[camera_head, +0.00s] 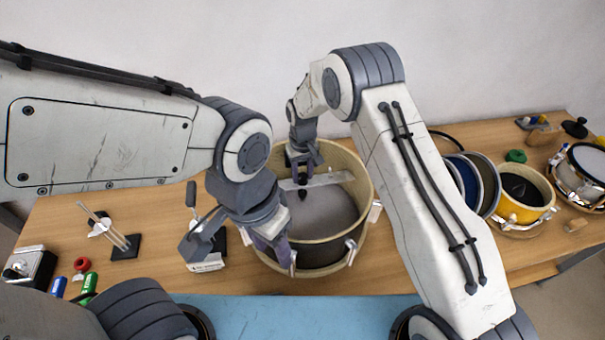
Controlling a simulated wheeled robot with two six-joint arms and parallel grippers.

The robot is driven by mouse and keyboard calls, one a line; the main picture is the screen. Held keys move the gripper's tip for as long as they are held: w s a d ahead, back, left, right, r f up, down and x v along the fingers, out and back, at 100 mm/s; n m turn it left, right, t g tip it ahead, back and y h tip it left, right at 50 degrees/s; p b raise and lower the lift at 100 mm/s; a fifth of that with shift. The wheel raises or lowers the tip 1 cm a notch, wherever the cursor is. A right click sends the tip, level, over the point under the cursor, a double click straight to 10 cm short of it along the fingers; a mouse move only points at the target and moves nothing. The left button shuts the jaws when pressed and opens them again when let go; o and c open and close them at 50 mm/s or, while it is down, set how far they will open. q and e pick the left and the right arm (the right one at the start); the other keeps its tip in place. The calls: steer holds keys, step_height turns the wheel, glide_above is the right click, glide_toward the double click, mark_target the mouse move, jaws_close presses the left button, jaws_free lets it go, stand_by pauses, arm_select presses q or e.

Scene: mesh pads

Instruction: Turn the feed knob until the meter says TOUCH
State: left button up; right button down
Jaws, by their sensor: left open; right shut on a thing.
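An open drum shell (362,205) with a pale rim and a grey inside stands mid-table. A light metal bar (335,179) crosses inside it, with a dark cone-like piece (303,195) by its left part. My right gripper (302,178) points down at the bar and is shut on a small part there, apparently the feed knob, mostly hidden by the fingers. My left gripper (238,250) is open in front of the drum's left side, its fingers spread apart. A small white device (207,264), perhaps the meter, stands partly behind it; its reading cannot be seen.
A stand with thin sticks (122,243), a red ring (82,263) and blue and green cylinders (89,283) lie at left. A yellow drum (525,195), dark discs (485,180) and another drum (582,170) fill the right. A blue mat (300,312) shows in front.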

mark_target(303, 177)
steer(key=shift+c, duration=2.2)
jaws_free()
steer(key=shift+r+b, duration=0.3)
steer(key=shift+r, duration=0.25)
step_height(303, 177, up, 9)
steer(key=b, duration=0.2)
steer(key=shift+r+b, duration=0.2)
steer(key=shift+b, duration=0.2)
